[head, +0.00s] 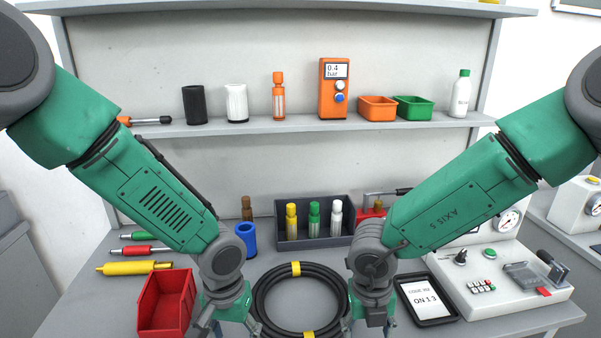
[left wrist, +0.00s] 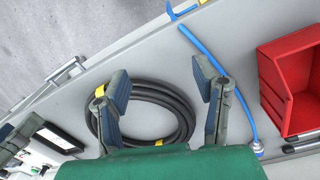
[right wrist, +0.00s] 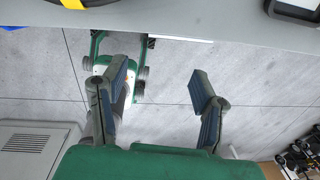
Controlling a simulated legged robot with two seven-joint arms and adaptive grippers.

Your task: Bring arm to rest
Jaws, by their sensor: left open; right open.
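My left gripper (head: 222,318) is low at the front of the bench, between the red bin (head: 167,302) and the coiled black hose (head: 299,300). In the left wrist view the fingers of this gripper (left wrist: 163,84) are spread with nothing between them, above the bench with the hose (left wrist: 178,110) behind. My right gripper (head: 370,322) is low at the front, between the hose and the black tablet (head: 427,298). In the right wrist view its fingers (right wrist: 154,84) are apart and empty over the grey floor. Its fingertips are hidden in the head view.
A blue tube (left wrist: 220,65) lies on the bench by the red bin. A test panel (head: 500,280) stands at the right. A dark tray (head: 315,240) with several small bottles sits at the back. A shelf (head: 300,125) with containers crosses behind my arms.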

